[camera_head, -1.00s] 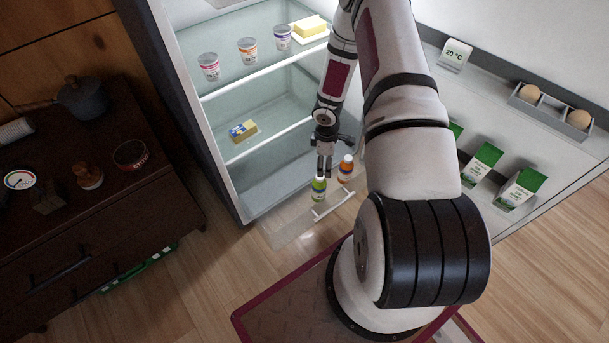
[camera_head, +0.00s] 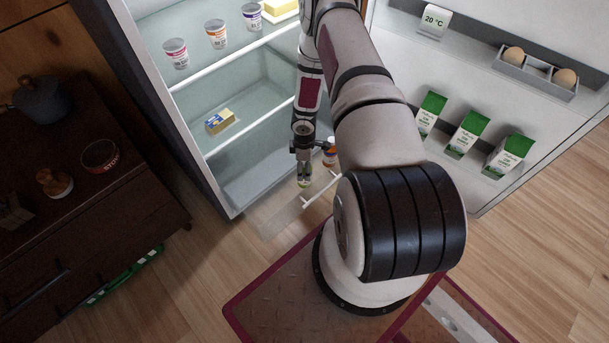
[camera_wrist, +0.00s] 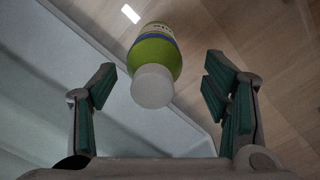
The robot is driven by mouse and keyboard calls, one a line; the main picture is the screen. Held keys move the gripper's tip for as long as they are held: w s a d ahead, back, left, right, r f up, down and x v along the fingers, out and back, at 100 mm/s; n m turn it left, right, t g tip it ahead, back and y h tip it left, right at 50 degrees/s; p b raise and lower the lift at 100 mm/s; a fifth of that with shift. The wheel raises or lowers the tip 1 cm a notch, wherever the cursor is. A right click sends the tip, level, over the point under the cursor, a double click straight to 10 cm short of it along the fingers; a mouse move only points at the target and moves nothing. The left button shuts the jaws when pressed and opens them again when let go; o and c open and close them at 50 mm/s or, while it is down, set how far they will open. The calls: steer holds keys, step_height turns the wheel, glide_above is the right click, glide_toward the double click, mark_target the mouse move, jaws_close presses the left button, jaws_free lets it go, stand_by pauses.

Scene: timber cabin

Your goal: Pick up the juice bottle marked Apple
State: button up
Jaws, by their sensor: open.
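A green juice bottle (camera_head: 304,183) with a pale cap stands in the pulled-out clear drawer (camera_head: 275,222) at the bottom of the fridge. In the wrist view the green bottle (camera_wrist: 155,55) shows its white cap between my fingers, nearer the left one, with a gap on each side. Its label is too small to read. My gripper (camera_wrist: 158,88) is open around the cap end, not closed on it. In the head view my gripper (camera_head: 304,162) points down over this bottle and hides its top.
The drawer's white handle (camera_head: 321,190) lies close to the bottles. The fridge shelves hold yogurt cups (camera_head: 217,33) and a butter pack (camera_head: 220,121). The open door at right holds green-white cartons (camera_head: 468,134) and eggs (camera_head: 513,54). A dark cabinet (camera_head: 90,230) stands left.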

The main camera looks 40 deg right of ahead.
steer(key=f, duration=0.1)
steer(key=f+b, duration=0.1)
steer(key=f, duration=0.1)
steer(key=f+b, duration=0.1)
steer(key=shift+w+d+f, duration=0.15)
steer(key=shift+d+f, duration=0.1)
steer(key=shift+f, duration=0.15)
steer(key=shift+r, duration=0.1)
